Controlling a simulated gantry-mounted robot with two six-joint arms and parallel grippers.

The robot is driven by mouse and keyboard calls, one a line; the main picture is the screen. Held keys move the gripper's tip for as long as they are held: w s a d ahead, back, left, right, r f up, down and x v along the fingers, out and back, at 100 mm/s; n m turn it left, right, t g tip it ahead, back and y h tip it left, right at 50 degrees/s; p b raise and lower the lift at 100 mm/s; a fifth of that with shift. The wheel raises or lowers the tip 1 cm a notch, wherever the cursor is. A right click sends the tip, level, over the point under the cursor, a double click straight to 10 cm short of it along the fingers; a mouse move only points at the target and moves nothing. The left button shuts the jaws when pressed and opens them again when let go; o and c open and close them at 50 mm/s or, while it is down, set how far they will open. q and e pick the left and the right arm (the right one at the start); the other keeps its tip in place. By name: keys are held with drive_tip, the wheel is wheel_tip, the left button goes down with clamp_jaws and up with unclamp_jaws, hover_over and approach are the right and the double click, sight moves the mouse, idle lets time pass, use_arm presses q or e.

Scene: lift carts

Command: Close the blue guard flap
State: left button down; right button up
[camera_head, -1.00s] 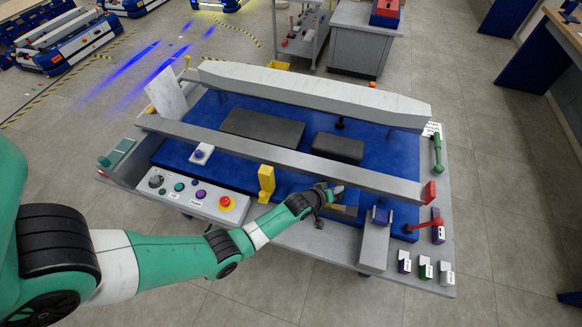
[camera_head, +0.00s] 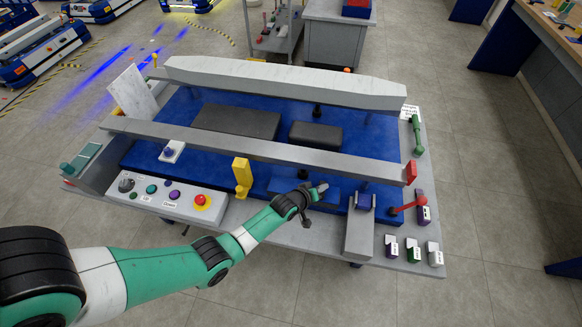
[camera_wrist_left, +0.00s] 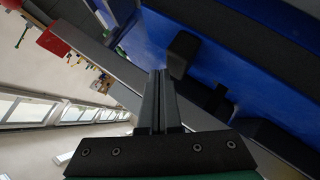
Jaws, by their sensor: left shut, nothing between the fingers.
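A blue panel (camera_head: 284,187), which looks like the guard flap, lies along the front edge of the cart between the yellow lever and a grey block. It is partly hidden by my left arm, and I cannot tell its exact angle. My left gripper (camera_head: 321,188) is shut and empty, over or just in front of this panel; I cannot tell if they touch. The left wrist view shows the closed fingers (camera_wrist_left: 158,100) with nothing between them. My right gripper is not in view.
A long grey rail (camera_head: 270,149) runs behind the gripper. A yellow lever (camera_head: 242,176) stands left, near a control box with a red button (camera_head: 201,200). A grey block (camera_head: 359,232), a red-knobbed lever (camera_head: 408,207) and small labelled blocks are right.

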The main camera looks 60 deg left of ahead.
use_arm(q)
wheel_tip(320, 180, up, 5)
drive_tip(key=p, duration=0.5)
drive_tip(key=shift+s+d+r, duration=0.1)
drive_tip(key=shift+d+r, duration=0.05)
drive_tip(key=shift+r, duration=0.05)
drive_tip(key=s+d+r+p, duration=0.2)
drive_tip(key=s+d+r, duration=0.2)
drive_tip(key=d+r, duration=0.1)
drive_tip(key=shift+s+r+p, duration=0.2)
drive_tip(key=shift+r+p, duration=0.1)
drive_tip(key=shift+d, duration=0.1)
